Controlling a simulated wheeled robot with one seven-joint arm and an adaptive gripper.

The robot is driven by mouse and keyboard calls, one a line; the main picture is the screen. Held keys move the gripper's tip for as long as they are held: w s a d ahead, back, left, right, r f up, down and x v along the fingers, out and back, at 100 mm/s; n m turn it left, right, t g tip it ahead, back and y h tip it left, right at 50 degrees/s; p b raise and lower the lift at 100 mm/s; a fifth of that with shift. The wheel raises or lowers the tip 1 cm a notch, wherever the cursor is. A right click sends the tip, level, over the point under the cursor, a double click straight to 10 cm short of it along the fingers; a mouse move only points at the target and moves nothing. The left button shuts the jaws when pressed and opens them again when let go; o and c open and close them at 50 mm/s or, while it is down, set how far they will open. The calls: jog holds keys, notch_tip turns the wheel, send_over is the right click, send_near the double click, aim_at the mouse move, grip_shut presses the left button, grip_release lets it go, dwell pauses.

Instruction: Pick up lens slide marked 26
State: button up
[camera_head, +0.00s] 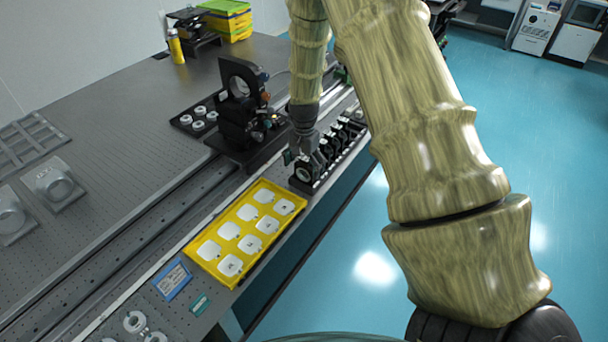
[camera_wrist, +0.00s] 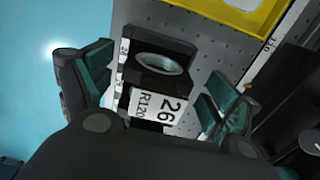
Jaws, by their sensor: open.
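The lens slide marked 26 (camera_wrist: 158,103) shows in the wrist view as a black mount with a white label reading "26 R120" and a round lens. It stands at the end of a dark rack (camera_wrist: 123,75) with small number tags. My gripper (camera_wrist: 162,88) is open, with one teal-padded finger on each side of the slide. A gap shows between each finger and the slide. In the head view my gripper (camera_head: 306,155) is over the near end of the slide row, and the front lens slide (camera_head: 303,174) shows just below it. Contact is hidden there.
A yellow tray (camera_head: 190,252) with several white pieces lies beside the rack. A tall black optical mount (camera_head: 240,108) stands left of my gripper. The table's edge drops to the blue floor (camera_head: 330,270) on the right. Other black slides (camera_head: 345,130) stand behind my gripper.

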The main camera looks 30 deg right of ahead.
jog(key=shift+f, duration=0.2)
jog(key=shift+s+r, duration=0.15)
jog(key=shift+s, duration=0.05)
jog(key=shift+w, duration=0.1)
jog(key=c, duration=1)
jog(key=shift+c, duration=1.1)
